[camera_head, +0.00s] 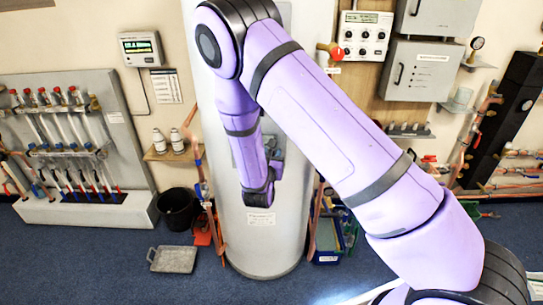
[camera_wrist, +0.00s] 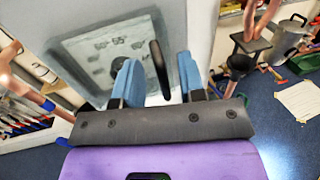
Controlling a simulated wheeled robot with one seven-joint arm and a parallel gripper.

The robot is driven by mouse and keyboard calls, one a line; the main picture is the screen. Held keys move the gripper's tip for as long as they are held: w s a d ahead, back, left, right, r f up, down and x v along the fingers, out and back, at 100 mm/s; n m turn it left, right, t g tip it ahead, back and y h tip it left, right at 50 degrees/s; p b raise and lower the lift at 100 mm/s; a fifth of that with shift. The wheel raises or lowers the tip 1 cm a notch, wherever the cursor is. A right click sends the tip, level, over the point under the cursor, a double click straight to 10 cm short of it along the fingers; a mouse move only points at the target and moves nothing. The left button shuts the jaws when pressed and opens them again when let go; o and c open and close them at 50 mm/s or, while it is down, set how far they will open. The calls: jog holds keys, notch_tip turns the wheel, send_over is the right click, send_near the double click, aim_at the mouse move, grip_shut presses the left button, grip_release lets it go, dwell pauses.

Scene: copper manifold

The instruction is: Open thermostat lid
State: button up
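The thermostat lid (camera_wrist: 92,52) is a grey, partly see-through cover on the large pale tank in the wrist view, with blurred dial-like marks showing behind it. It looks closed. A black upright handle (camera_wrist: 161,66) stands out at its right side. My gripper (camera_wrist: 158,72) has two blue fingertips, spread apart, one on each side of the handle. Whether either finger touches the handle, I cannot tell. In the head view my arm reaches to the front of the tank (camera_head: 262,248), and my wrist hides the fingers and most of the lid.
Copper pipes (camera_head: 318,215) run beside the tank. A black bucket (camera_head: 176,209) and grey tray (camera_head: 173,259) are on the floor to the left. A blue crate (camera_head: 328,245) stands right of the tank. Grey control boxes (camera_head: 422,70) hang at upper right. Open blue floor lies in front.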

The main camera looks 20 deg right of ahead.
jog(key=shift+c, duration=0.2)
grip_shut()
jog(key=shift+s+a, duration=0.1)
